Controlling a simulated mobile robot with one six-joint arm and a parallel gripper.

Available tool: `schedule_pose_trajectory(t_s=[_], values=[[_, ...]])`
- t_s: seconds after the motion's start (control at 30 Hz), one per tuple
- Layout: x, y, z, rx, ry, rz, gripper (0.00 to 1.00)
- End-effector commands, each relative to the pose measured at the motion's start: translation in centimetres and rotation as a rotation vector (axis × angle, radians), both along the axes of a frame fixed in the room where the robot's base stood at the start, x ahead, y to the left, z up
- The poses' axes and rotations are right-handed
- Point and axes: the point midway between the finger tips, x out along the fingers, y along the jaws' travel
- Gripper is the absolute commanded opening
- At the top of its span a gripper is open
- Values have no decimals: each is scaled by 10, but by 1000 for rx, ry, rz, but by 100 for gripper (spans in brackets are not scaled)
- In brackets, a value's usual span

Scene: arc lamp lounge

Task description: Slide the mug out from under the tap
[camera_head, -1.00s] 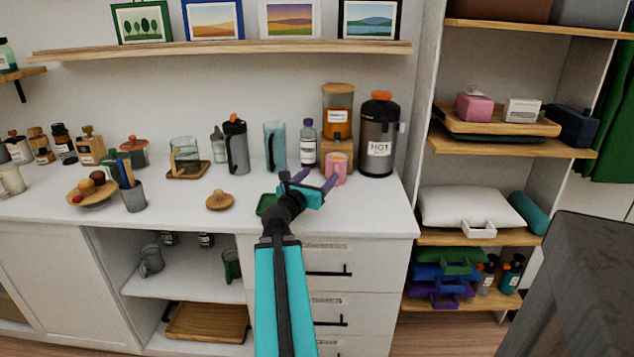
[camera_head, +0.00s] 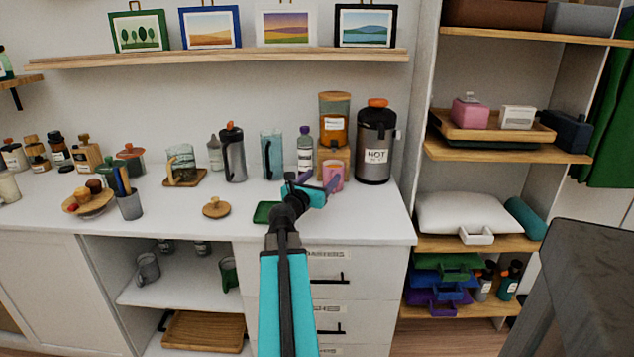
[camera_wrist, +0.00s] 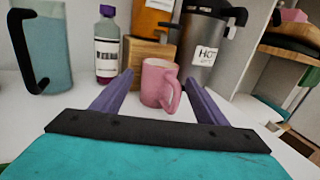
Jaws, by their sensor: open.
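The pink mug (camera_head: 333,174) stands upright on the white counter, in front of a wooden stand that holds an orange-filled dispenser (camera_head: 334,117). In the wrist view the mug (camera_wrist: 157,82) is just beyond and between my open fingers, its handle toward the right finger. My gripper (camera_head: 318,184) is teal with purple fingers and points at the mug; in the wrist view the gripper (camera_wrist: 157,98) is open and empty. The dispenser's lower part and wooden stand (camera_wrist: 150,55) also show behind the mug.
A dark urn labelled HOT (camera_head: 376,143) stands close to the right of the mug. A purple-capped bottle (camera_head: 305,151) and a blue pitcher (camera_head: 271,154) stand to the left. A green coaster (camera_head: 266,212) lies near the counter's front. The counter right of my gripper is clear.

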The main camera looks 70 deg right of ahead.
Motion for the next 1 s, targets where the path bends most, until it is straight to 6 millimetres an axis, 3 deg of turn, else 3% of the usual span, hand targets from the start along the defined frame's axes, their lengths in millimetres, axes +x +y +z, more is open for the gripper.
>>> schedule_pose_trajectory(t_s=[0.7,1.0], values=[[0,-70,0,0,-1,1,67],[0,-90,0,0,-1,2,67]])
